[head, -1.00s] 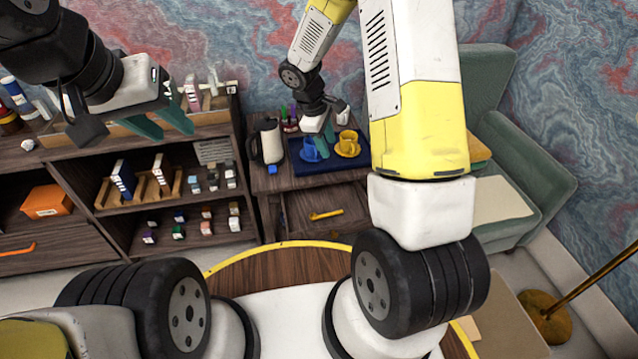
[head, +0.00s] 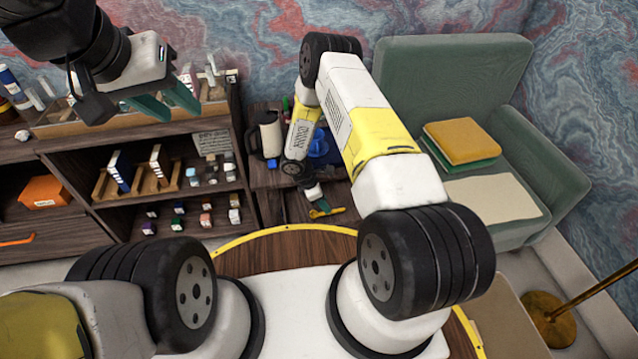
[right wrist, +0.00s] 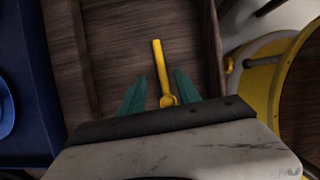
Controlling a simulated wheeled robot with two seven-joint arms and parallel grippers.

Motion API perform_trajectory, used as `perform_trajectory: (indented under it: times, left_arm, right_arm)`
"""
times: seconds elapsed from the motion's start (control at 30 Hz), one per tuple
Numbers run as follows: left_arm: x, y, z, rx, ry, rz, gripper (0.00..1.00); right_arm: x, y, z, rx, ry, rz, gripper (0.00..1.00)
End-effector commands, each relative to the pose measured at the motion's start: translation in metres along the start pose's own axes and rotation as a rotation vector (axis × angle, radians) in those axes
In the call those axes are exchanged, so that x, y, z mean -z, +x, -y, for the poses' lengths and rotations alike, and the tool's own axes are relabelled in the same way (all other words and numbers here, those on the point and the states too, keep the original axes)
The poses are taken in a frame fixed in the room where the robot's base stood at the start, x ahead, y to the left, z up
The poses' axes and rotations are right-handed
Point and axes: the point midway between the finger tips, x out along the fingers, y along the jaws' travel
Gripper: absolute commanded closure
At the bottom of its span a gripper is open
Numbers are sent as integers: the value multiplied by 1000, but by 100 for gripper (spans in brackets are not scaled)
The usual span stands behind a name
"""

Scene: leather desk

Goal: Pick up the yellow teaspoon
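The yellow teaspoon (head: 335,211) lies in an open wooden drawer below the cabinet top. In the right wrist view the teaspoon (right wrist: 158,62) points away from me, with its bowl close to the gripper's palm. My right gripper (head: 318,208) is low at the drawer. In the right wrist view its two green fingers (right wrist: 159,88) are open, one on each side of the spoon's bowl end, with visible gaps. Whether the fingers are at the spoon's height is hard to tell. My left gripper (head: 168,104) is open and empty in front of the shelf at upper left.
The drawer walls (right wrist: 78,60) stand on both sides of my right gripper. A blue tray (right wrist: 30,60) lies left of it in that view. A blue cup (head: 319,146) and a kettle (head: 269,134) stand on the cabinet. A green armchair (head: 450,85) is at right.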

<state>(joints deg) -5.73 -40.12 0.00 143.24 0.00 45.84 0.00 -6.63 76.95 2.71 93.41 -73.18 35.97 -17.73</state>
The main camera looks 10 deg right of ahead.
Motion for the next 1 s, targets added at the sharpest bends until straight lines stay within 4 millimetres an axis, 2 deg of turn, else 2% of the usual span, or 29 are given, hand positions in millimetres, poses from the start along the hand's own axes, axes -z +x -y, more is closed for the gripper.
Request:
perform_trajectory:
  times: [0.1,0.23,0.53,0.57,0.7,0.77,1.0]
  left_arm:
    - [0,0,0,0,0,0,64]
    - [0,0,0,0,0,0,64]
    - [0,0,0,0,0,0,64]
    - [0,0,0,0,0,0,64]
    - [0,0,0,0,0,0,64]
    - [0,0,0,0,0,0,64]
    - [0,0,0,0,0,0,64]
  right_arm:
    - [1,20,3,3,0,-1,61]
    - [1,37,3,2,1,-1,61]
    - [1,43,2,0,0,0,61]
    - [1,43,2,0,0,0,63]
    - [1,43,2,0,0,0,90]
    - [1,43,2,0,0,0,100]
    - [1,43,2,0,0,0,100]
